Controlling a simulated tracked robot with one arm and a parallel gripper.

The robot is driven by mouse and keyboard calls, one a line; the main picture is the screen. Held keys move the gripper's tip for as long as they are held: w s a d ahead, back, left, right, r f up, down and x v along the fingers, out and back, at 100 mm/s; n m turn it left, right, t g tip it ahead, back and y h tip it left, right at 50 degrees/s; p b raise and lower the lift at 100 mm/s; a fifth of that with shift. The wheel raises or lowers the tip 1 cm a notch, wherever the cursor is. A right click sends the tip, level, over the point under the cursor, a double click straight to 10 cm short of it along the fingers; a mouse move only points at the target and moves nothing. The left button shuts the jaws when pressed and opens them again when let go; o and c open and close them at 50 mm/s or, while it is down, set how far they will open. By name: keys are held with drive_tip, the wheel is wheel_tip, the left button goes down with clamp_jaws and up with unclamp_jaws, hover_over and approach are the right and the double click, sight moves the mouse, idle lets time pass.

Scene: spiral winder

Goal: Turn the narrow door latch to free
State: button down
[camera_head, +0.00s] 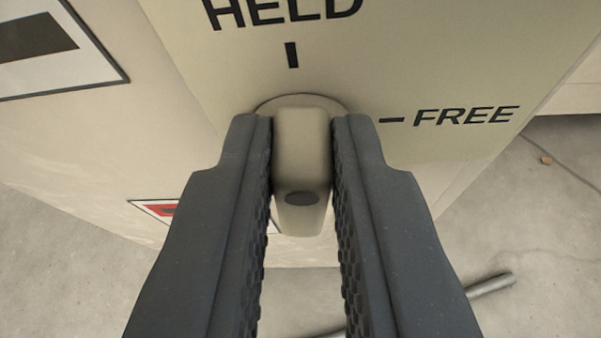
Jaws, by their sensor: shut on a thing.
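The narrow door latch (302,150) is a beige knob on a round base, set on a beige panel in the upper middle of the view. Its long grip runs vertically in the picture, in line with the mark under the word HELD (285,12). The word FREE (466,116) and its mark are to the right of the latch. A dark oval spot shows on the lower end of the grip. My gripper (302,150) is shut on the latch, with one dark ridged finger on each side of it. The fingers hide part of the panel.
A framed dark and white sign (50,50) is on the panel at the upper left. A red and white label (160,210) is partly hidden behind the left finger. A grey rod (490,285) lies on the concrete floor at the lower right.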

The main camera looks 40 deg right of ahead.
drive_tip(key=shift+s+d+f+m+t+y+p, duration=0.35)
drive_tip(key=shift+m+t+p, duration=0.7)
drive_tip(key=shift+m, duration=1.05)
drive_tip(key=shift+s+d+f+m+t+y+p, duration=0.2)
drive_tip(key=shift+s+d+f+m+t+p, duration=0.25)
drive_tip(key=shift+m+t+p, duration=1.15)
drive_tip(key=shift+s+d+f+m+t+y+p, duration=0.3)
drive_tip(key=shift+f+m+t, duration=0.3)
drive_tip(key=shift+m, duration=2)
drive_tip(key=c, duration=1.4)
unclamp_jaws()
drive_tip(key=shift+w+a, duration=0.1)
drive_tip(key=shift+a, duration=0.1)
drive_tip(key=shift+a+r, duration=0.1)
